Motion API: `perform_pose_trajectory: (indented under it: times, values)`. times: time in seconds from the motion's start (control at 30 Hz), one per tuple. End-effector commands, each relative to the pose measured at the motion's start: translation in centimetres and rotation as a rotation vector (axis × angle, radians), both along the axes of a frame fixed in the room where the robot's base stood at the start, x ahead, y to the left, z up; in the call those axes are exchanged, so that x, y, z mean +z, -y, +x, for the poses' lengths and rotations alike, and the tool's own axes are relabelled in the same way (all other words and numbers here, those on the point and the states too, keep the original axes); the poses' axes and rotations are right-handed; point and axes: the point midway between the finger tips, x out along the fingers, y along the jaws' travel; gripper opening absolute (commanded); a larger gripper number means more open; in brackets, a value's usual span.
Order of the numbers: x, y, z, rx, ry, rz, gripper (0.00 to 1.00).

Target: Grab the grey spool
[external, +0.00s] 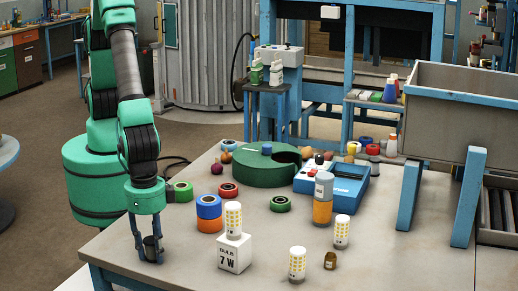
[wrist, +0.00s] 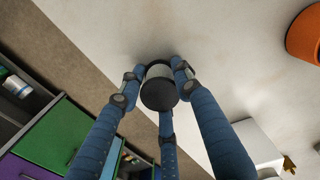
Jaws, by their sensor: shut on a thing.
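The grey spool (wrist: 159,92) is between the fingers of my gripper (wrist: 158,80) in the wrist view, with its dark round end toward the camera. My gripper is shut on it. In the external view my gripper (external: 149,250) points down at the table's near left edge, and the spool (external: 152,247) shows as a small dark grey piece between the fingers. I cannot tell whether the spool touches the table top.
The table (external: 330,275) holds a white bulb box (external: 234,255) and stacked blue and orange rolls (external: 209,213) to the right of my gripper. The table's left edge is close.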

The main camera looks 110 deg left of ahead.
Motion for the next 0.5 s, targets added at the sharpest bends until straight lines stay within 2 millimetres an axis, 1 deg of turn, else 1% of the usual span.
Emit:
perform_pose_trajectory:
  times: [0.17,0.27,0.37,0.5]
  values:
    - [0.2,0.0,0.0,0.0,0.0,0.0,0.09]
    - [0.6,0.0,0.0,0.0,0.0,0.0,0.09]
    - [1.4,0.0,0.0,0.0,0.001,-0.001,0.09]
    - [3.2,0.1,0.1,0.0,0.002,-0.002,0.09]
